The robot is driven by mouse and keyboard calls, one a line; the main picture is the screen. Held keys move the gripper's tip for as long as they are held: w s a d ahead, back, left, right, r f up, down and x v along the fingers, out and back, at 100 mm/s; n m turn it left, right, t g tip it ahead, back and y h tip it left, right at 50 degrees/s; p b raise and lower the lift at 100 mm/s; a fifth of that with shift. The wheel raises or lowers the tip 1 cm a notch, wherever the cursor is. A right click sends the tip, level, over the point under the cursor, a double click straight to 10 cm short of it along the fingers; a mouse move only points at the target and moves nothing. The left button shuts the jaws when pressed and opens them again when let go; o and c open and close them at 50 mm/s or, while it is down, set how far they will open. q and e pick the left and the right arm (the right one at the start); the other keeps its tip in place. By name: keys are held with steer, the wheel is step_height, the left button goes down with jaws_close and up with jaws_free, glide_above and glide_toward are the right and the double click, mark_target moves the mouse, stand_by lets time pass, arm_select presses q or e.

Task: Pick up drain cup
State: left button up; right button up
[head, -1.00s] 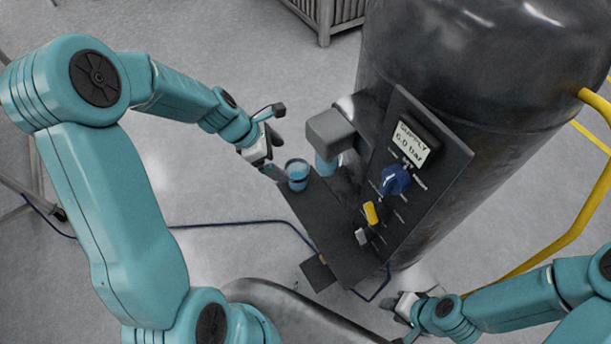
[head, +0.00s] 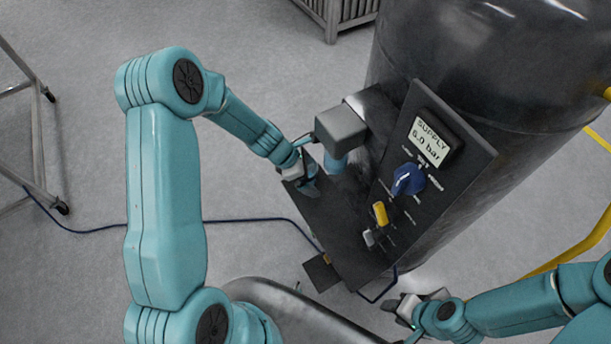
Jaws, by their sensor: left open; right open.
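My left gripper (head: 309,180) is open at the far end of the dark shelf (head: 325,222), pointing down toward the right. The drain cup, a small clear cup with blue contents, is not plainly visible; the gripper covers the place on the shelf's far end where it stood. I cannot tell whether the fingers are around it or in front of it. A blue translucent bowl (head: 335,163) hangs under the grey block (head: 341,127), just right of the gripper. My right gripper (head: 398,308) is at the lower right, open and well away from the shelf.
A black panel (head: 440,190) with a supply display, a blue knob (head: 408,180) and a yellow switch (head: 380,213) stands right of the shelf. Behind is a large dark tank (head: 480,60). A blue hose (head: 240,220) crosses the floor. The grey block overhangs the gripper closely.

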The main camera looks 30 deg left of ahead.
arm_select(q)
steer(key=shift+a, duration=0.25)
steer(key=shift+c, duration=1.2)
steer(key=shift+s, duration=0.1)
steer(key=c, duration=0.5)
steer(key=shift+c, duration=1.4)
